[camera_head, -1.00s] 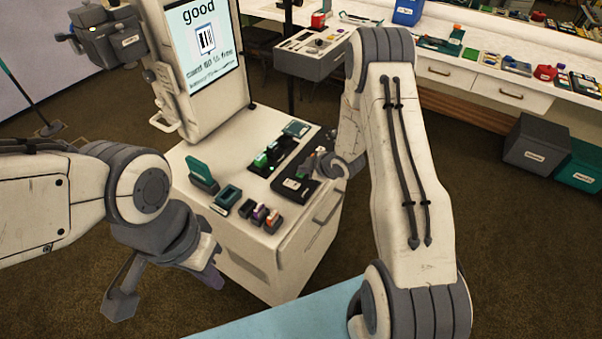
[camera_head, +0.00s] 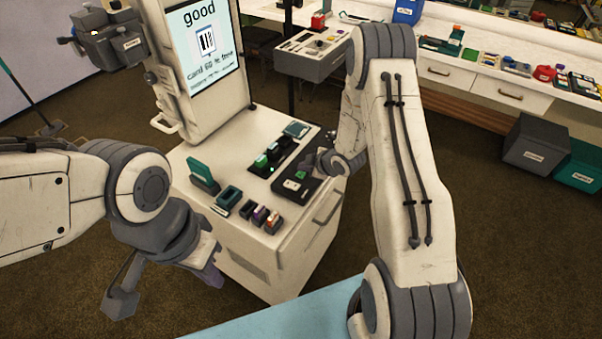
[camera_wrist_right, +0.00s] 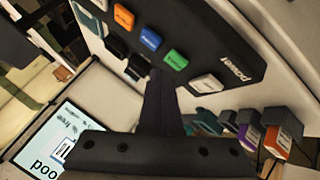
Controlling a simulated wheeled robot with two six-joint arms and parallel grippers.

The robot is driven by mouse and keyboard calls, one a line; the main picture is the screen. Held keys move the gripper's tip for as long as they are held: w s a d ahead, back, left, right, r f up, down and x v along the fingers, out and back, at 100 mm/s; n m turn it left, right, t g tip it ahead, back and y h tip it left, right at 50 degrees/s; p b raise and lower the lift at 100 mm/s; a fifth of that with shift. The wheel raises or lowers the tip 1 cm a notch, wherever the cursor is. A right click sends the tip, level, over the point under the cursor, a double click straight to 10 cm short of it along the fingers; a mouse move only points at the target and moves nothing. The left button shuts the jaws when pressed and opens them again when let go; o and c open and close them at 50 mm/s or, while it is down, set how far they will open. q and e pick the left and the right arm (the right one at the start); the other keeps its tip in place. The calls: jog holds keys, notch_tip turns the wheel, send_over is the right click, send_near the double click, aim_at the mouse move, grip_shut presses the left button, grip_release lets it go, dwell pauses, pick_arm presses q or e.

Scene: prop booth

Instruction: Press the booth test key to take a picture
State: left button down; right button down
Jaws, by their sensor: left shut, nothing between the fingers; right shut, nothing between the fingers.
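A black key panel (camera_head: 283,191) lies on the near right of the white cabinet top. In the right wrist view this panel (camera_wrist_right: 232,62) carries orange, blue, green (camera_wrist_right: 175,60) and white (camera_wrist_right: 207,84) keys, with black keys beside them and a word like "power". I cannot read which key is the test key. My right gripper (camera_head: 312,160) is shut over the panel's far side. In the right wrist view its tip (camera_wrist_right: 160,76) appears close to the green key and a black key; contact cannot be told. My left gripper (camera_head: 215,276) hangs in front of the cabinet, shut and empty.
The booth screen (camera_head: 206,40) reads "good" with smaller blurred text. Small coloured blocks (camera_head: 260,215), a teal-topped box (camera_head: 229,196) and a dark holder (camera_head: 257,171) share the white cabinet top (camera_head: 225,228). A long bench (camera_head: 465,82) stands behind.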

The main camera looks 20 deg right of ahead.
aim_at(304, 175)
notch_tip(304, 175, up, 5)
jog(key=p, duration=0.3)
dwell(0.8)
jog(key=s+a+r+m+g+h, duration=0.2)
jog(key=s+a+r+m+g, duration=0.1)
jog(key=s+a+r, duration=0.95)
jog(key=s+a+r+m+g, duration=0.1)
jog(key=s+a+r+g, duration=0.1)
jog(key=s, duration=0.5)
jog(key=s+a+r+m+g, duration=0.1)
jog(key=s+r, duration=0.3)
jog(key=s, duration=0.4)
jog(key=s+a+r+g, duration=0.2)
jog(key=s+a, duration=0.1)
jog(key=s, duration=0.5)
jog(key=shift+r+m+g, duration=0.3)
jog(key=shift+r+m, duration=0.1)
